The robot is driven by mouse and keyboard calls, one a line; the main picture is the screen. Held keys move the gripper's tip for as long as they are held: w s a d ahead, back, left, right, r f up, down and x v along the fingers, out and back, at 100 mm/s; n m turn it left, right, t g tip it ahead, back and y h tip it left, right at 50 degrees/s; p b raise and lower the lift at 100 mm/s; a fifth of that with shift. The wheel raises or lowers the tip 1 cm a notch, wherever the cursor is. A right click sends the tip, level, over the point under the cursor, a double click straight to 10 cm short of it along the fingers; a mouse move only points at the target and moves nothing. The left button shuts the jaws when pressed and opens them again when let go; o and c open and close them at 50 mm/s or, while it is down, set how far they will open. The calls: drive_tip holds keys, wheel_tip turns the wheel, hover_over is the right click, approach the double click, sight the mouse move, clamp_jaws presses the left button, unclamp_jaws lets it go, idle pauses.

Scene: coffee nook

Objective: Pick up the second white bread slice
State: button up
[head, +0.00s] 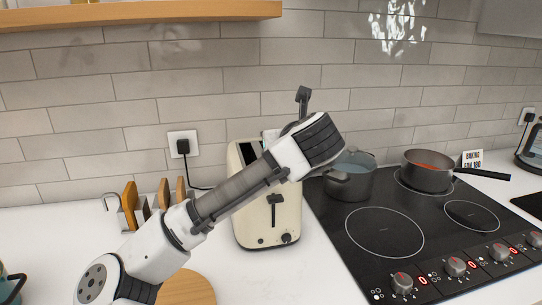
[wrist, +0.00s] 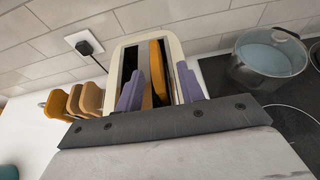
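Several bread slices with brown crusts stand in a rack left of the toaster; one slice (head: 129,201) is at its left end, and the slices also show in the wrist view (wrist: 91,99). Another brown-crusted slice (wrist: 158,70) stands upright in the right slot of the cream toaster (head: 268,215). The toaster's left slot looks empty. In the wrist view, the purple fingers of my gripper (wrist: 159,91) are apart, one on each side of the slice in the toaster, with dark gaps showing beside it. My arm hides the gripper in the head view. I cannot tell which slice is the second white one.
A grey pot (head: 349,180) stands on the black stove (head: 340,215) just right of the toaster. A pan (head: 428,175) with red contents is farther right. A round wooden board (head: 187,289) lies at the front. A wall socket (head: 183,145) with a plug is behind.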

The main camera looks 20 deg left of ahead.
drive_tip(key=p+x, duration=0.1)
drive_tip(key=x, duration=0.2)
drive_tip(key=p+x, duration=0.1)
drive_tip(key=x, duration=0.2)
drive_tip(key=shift+w+a, duration=0.1)
drive_tip(key=shift+a, duration=0.5)
drive_tip(key=shift+w+a+f, duration=0.15)
drive_tip(key=shift+w+f, duration=0.1)
drive_tip(key=shift+w, duration=0.05)
drive_tip(key=shift+c, duration=0.2)
clamp_jaws()
